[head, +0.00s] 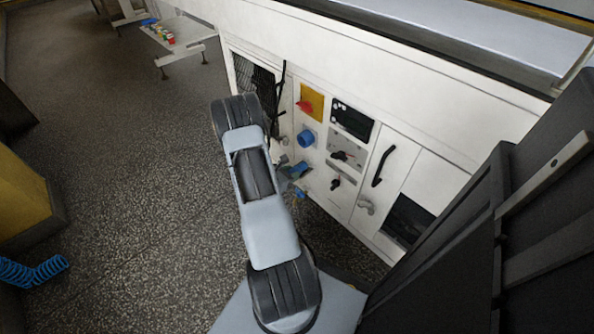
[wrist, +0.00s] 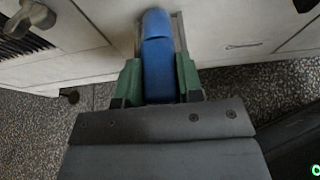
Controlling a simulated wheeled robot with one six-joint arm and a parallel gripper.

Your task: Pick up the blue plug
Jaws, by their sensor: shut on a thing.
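The blue plug (wrist: 157,72) is a long blue piece in the middle of the wrist view. My gripper (wrist: 159,82) is shut on it, with one green fingertip against each side. The plug's far end points toward the white cabinet front, and I cannot tell whether it touches the cabinet. In the head view my gripper (head: 291,174) is low in front of the panel, partly hidden by my arm, and a bit of blue shows there.
The white cabinet (head: 405,75) carries a round blue fitting (head: 306,138), a yellow plate with a red knob (head: 309,104), black switches and a black handle (head: 383,166). Speckled floor (head: 110,150) is open on the left. A small table (head: 180,38) stands at the back.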

